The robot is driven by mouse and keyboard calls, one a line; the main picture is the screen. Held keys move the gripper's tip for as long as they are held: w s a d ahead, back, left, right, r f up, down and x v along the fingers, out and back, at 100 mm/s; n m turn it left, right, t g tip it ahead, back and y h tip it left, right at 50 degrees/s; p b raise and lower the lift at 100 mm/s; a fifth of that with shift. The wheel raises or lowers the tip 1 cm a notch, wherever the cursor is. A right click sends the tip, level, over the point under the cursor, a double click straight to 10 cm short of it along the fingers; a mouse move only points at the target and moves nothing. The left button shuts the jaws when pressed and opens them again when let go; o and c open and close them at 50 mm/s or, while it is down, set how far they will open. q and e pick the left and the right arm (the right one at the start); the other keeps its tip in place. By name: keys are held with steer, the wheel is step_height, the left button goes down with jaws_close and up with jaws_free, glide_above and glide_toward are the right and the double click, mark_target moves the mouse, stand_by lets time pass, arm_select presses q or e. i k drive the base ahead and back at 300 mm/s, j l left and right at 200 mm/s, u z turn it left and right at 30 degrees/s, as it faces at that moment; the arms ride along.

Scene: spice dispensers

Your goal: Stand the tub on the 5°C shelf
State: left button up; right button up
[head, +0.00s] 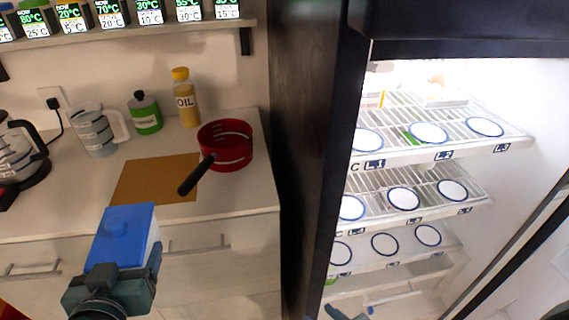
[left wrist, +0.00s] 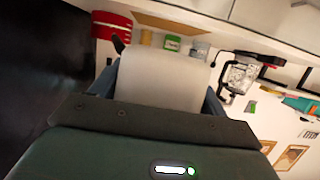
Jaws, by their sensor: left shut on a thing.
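The tub (head: 122,235) has a blue lid and a white body. My left gripper (head: 116,285) is shut on it and holds it up in front of the counter, left of the open fridge. In the left wrist view the tub's white body (left wrist: 160,80) sits between the fingers. The fridge has an upper shelf (head: 440,152), a middle shelf (head: 425,212) and a lower shelf (head: 400,262), with round marked spots. My right gripper (head: 340,314) barely shows at the bottom edge.
The dark fridge side wall (head: 305,130) stands between the counter and the shelves. A red pan (head: 226,148), oil bottle (head: 185,100), green container (head: 145,115) and brown mat (head: 155,182) are on the counter. Cartons (head: 440,95) stand at the back of the upper shelf.

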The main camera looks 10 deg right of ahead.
mark_target(367, 197)
steer(key=k+l+z, duration=0.15)
steer(key=l, duration=0.25)
steer(key=l+z, duration=0.15)
steer(key=l, duration=0.25)
steer(key=k+l+z, duration=0.15)
steer(key=l, duration=0.3)
steer(key=i+l, duration=0.1)
steer(key=l+z, duration=0.1)
steer(key=l, duration=0.25)
steer(key=i, duration=0.05)
